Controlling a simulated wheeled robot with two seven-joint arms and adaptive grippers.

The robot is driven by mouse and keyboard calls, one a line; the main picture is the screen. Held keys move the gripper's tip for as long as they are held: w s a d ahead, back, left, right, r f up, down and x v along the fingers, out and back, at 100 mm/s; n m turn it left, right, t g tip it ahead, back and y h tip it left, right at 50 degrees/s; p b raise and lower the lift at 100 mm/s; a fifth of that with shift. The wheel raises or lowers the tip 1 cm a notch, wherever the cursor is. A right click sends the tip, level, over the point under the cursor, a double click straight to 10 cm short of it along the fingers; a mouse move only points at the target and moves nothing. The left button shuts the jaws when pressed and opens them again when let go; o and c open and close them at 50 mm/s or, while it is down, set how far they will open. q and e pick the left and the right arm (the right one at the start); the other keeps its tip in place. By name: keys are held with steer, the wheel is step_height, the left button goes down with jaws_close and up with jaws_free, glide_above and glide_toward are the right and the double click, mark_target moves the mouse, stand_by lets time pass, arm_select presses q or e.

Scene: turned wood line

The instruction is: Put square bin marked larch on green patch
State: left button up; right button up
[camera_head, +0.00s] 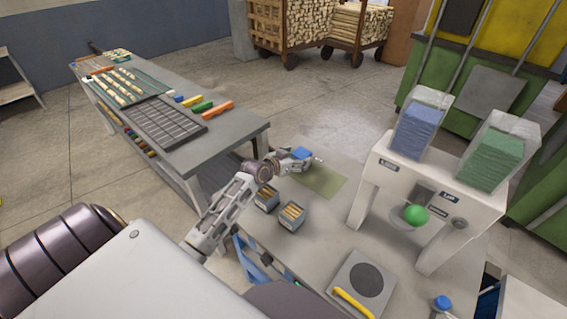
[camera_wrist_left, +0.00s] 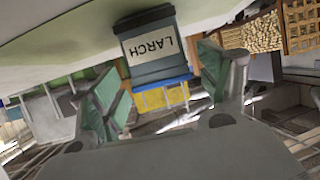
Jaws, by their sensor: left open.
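The square bin marked larch (camera_wrist_left: 152,45) shows upside down in the left wrist view, grey-blue with a white LARCH label and bright blue at its mouth. It stands on a pale surface, just beyond and between my left fingers. In the head view a blue top (camera_head: 301,153), likely this bin's, shows at my left gripper (camera_head: 308,160); the arm hides most of the rest. My left gripper is open, with no clear contact with the bin. The green patch (camera_head: 325,181) lies flat on the grey table just in front of the gripper. My right gripper is out of view.
Two grey bins of wooden sticks (camera_head: 291,215) (camera_head: 266,200) stand near my left arm. A white stand (camera_head: 432,178) with blue and green hoppers and a green ball (camera_head: 415,214) is on the right. A scale (camera_head: 362,282) with a yellow tool is in front. A workbench (camera_head: 235,135) is left.

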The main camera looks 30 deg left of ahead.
arm_select(q)
steer(key=v, duration=0.8)
steer(key=shift+a, duration=0.1)
stand_by(0.8)
